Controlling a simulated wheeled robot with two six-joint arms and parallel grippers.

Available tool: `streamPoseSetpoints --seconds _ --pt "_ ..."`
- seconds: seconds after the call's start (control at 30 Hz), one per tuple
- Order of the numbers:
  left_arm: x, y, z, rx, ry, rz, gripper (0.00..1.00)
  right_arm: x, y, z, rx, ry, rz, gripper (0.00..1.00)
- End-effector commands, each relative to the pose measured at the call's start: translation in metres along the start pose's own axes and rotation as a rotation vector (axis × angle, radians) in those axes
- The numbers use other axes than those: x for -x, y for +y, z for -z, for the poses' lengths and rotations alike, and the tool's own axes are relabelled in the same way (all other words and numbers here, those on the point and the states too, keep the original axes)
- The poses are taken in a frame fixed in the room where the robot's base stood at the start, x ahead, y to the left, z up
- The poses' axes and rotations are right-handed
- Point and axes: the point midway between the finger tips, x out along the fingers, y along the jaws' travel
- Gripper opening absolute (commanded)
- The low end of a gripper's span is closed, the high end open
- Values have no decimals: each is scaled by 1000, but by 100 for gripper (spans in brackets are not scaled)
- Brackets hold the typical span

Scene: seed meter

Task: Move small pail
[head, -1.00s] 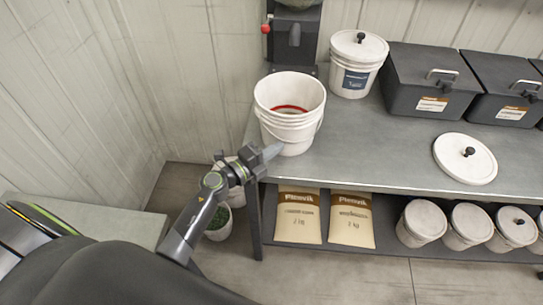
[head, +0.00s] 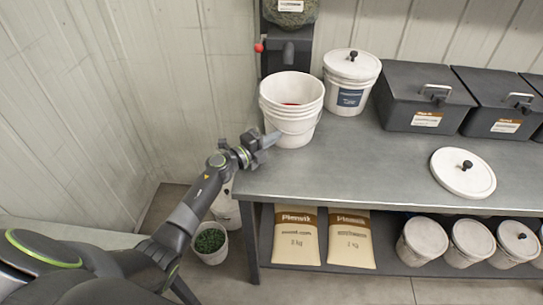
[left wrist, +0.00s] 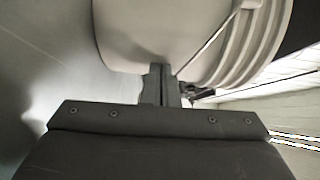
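The small white pail (head: 289,122) stands open near the left end of the bench, in front of the dark wall unit. A little red shows inside it. My left gripper (head: 272,139) is at its front left side. In the left wrist view the pail (left wrist: 150,30) fills the top, and its thin wire handle (left wrist: 208,43) runs down to my gripper's fingertips (left wrist: 163,78). The fingers are close together and appear shut on that handle; the exact contact is small. My right gripper is in neither view.
A lidded white pail (head: 350,97) stands just right of the small pail, with dark bins (head: 410,105) beyond it. A loose lid (head: 462,178) lies on the bench (head: 380,170). A bucket with green contents (head: 211,252) stands on the floor by the bench's left end.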

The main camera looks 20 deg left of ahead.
Motion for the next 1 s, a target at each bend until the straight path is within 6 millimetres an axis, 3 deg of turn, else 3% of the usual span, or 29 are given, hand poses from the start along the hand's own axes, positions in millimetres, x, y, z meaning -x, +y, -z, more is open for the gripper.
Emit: streamPoseSetpoints --seconds 0.4,1.0 --pt "-53 4 -54 -1 -1 0 0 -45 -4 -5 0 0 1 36" --pt "-59 0 -60 0 0 -1 0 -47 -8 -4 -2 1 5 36"
